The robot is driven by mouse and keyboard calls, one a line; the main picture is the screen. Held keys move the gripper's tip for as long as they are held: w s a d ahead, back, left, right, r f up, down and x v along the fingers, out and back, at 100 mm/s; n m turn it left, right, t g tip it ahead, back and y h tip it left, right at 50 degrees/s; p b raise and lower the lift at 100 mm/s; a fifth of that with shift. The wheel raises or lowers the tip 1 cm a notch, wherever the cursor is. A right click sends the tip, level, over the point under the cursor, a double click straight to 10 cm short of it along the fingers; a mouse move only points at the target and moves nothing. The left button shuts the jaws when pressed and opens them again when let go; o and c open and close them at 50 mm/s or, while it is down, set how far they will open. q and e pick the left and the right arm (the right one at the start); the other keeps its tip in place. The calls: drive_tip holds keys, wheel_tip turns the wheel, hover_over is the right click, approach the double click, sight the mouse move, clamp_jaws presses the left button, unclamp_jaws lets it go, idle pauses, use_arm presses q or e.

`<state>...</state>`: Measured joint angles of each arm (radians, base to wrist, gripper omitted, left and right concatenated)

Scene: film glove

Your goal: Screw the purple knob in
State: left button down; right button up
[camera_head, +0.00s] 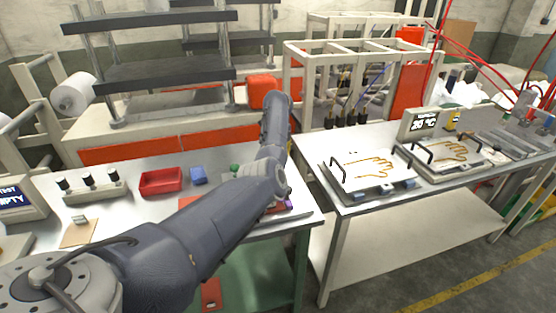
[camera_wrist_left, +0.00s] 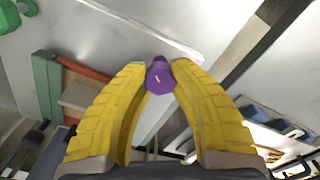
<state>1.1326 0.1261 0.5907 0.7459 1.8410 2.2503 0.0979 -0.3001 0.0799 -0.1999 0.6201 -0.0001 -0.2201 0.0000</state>
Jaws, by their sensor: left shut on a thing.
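The purple knob (camera_wrist_left: 159,78) sits between the yellow fingertips of my left gripper (camera_wrist_left: 160,72) in the left wrist view. The fingers touch it from both sides. Its faceted end faces the camera, and its far end is hidden, so I cannot tell whether it is in a hole. In the head view my left arm reaches over the near right corner of the left table and hides the gripper. A small purple patch (camera_head: 289,204) shows beside the wrist; I cannot tell whether it is the knob. My right gripper is in neither view.
A red bin (camera_head: 161,181), a blue block (camera_head: 198,175) and a green piece (camera_head: 234,168) stand on the left table. A gap separates it from the right table (camera_head: 345,209), which bears plates with glove outlines (camera_head: 368,171) and black handles.

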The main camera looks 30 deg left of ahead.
use_arm(q)
drive_tip(key=m, duration=0.4)
drive_tip(key=shift+d+m, duration=0.15)
drive_tip(key=shift+m, duration=0.15)
drive_tip(key=m, duration=0.4)
drive_tip(key=shift+f, duration=0.1)
drive_tip(key=shift+m, duration=0.4)
drive_tip(key=c, duration=1)
unclamp_jaws()
wheel_tip(320, 180, up, 12)
